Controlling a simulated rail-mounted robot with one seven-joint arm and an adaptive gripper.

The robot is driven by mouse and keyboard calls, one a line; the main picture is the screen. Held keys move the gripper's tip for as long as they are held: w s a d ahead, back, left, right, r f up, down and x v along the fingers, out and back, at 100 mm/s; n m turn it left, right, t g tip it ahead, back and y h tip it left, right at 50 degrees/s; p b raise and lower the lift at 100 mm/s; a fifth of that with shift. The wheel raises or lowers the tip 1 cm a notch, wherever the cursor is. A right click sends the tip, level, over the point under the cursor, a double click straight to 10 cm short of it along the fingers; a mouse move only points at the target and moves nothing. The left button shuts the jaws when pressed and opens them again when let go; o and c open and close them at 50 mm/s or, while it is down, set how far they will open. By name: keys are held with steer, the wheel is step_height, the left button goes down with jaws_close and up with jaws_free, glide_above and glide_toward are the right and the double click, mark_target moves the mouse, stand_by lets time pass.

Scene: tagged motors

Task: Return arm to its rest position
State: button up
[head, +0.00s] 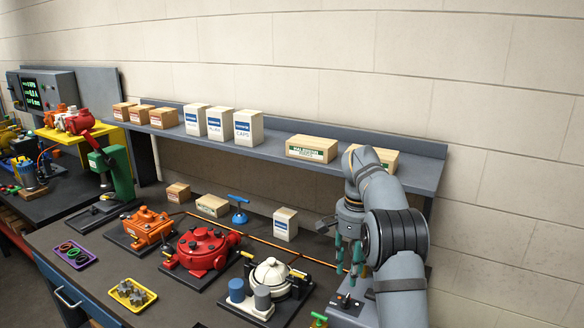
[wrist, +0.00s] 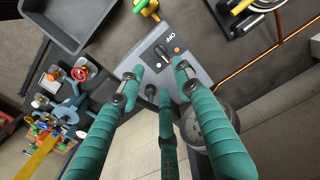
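My gripper (head: 347,262) hangs fingers-down at the right end of the bench in the head view, in front of the shelf. Its teal fingers show in the wrist view (wrist: 155,75), spread apart with nothing between them. Below the fingertips is a grey control box (wrist: 178,50) with a switch, an orange button and a label that seems to read OFF. The same box (head: 345,309) shows in the head view, partly hidden by my arm. In the wrist view the fingers overlap the box; I cannot tell how far above it they are.
An orange motor (head: 147,228), a red motor (head: 203,250) and a white-domed motor (head: 271,277) stand left of my gripper. A shelf (head: 270,150) with several boxes runs behind. A purple tray (head: 90,262) and a yellow tray (head: 149,296) lie at the front left.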

mark_target(348, 298)
step_height(348, 298, down, 9)
steer(key=shift+f, duration=0.2)
steer(key=shift+r, duration=0.1)
stand_by(0.4)
